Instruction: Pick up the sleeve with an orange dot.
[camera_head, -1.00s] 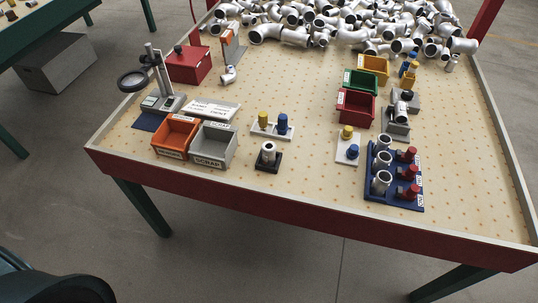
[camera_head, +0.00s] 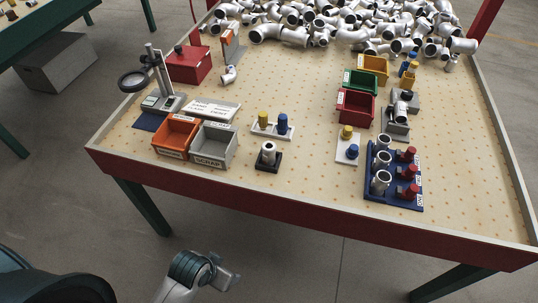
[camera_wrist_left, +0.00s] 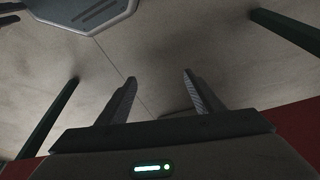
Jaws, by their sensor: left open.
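Several metal sleeves show in the head view. Three stand in a row on the blue rack (camera_head: 375,197) at the right: a back one (camera_head: 384,143), a middle one (camera_head: 383,160) and a front one (camera_head: 381,182). Another metal cylinder (camera_head: 268,152) stands on a dark block at the table's front middle. I cannot make out an orange dot on any of them. My left gripper (camera_head: 232,281) is beyond the table's front edge, low in the head view. In the left wrist view its two fingers (camera_wrist_left: 158,78) are apart and empty, with floor behind. My right gripper is not in view.
Orange (camera_head: 174,137) and grey (camera_head: 213,146) bins stand at the front left. Red (camera_head: 356,106), green (camera_head: 361,83) and yellow (camera_head: 373,68) bins stand right of centre. Pipe fittings (camera_head: 320,20) heap at the back. The table's red front edge (camera_head: 300,213) lies between my gripper and the objects.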

